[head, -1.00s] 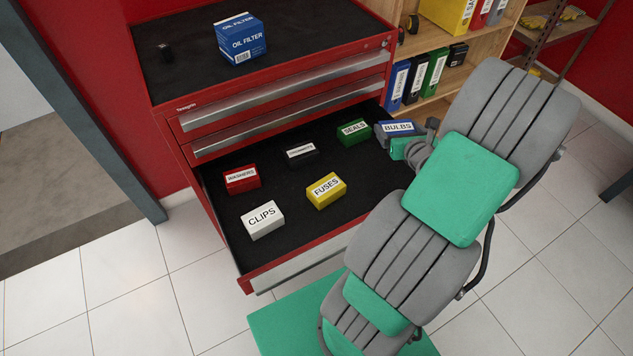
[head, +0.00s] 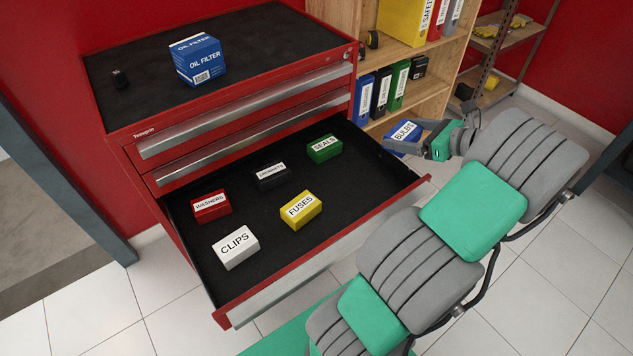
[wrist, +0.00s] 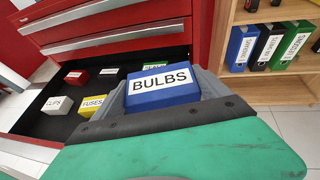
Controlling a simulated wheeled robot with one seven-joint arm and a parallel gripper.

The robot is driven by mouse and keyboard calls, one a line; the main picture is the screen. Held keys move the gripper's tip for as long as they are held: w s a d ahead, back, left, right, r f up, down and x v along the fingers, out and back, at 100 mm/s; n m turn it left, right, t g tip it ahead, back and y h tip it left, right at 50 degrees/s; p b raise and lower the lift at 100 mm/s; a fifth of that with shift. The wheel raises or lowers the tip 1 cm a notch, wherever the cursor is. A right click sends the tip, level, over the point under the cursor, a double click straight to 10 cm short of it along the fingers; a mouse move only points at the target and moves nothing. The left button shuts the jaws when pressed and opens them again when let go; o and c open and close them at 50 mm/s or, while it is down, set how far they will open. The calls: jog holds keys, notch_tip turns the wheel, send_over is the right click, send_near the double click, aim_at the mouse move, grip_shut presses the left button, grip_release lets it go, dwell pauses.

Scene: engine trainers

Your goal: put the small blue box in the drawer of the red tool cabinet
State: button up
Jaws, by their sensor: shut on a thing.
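The small blue box (head: 404,136), labelled BULBS, is held in my gripper (head: 422,140). In the wrist view the blue box (wrist: 161,88) sits between the jaws with its label facing the camera. The red tool cabinet (head: 130,150) has its lower drawer (head: 262,222) pulled open. My gripper and the box are in the air just beyond the drawer's right side, apart from it. In the drawer lie the red WASHERS box (head: 211,206), white CLIPS box (head: 236,247), yellow FUSES box (head: 301,209), green SEALS box (head: 324,149) and a small black box (head: 271,176).
A larger blue OIL FILTER box (head: 198,60) stands on the cabinet top. A wooden shelf (head: 432,88) with binders is close behind my gripper. The drawer's right part is bare (head: 372,178).

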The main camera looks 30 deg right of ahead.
jog(key=w+a+f+b, duration=0.1)
jog(key=w+a+f, duration=0.1)
jog(key=w+f, duration=0.1)
jog(key=w+a+f+b, duration=0.2)
jog(key=w+a+f, duration=0.1)
jog(key=f, duration=0.2)
jog(key=w+a+f+b, duration=0.2)
jog(key=w+a+f, duration=0.1)
jog(key=f, duration=0.1)
jog(key=shift+w+a+f, duration=0.2)
jog(key=shift+w+f, duration=0.05)
jog(key=shift+f, duration=0.1)
jog(key=shift+r, duration=0.1)
jog(key=shift+f+p, duration=0.5)
jog(key=shift+f, duration=0.1)
jog(key=o, duration=1.3)
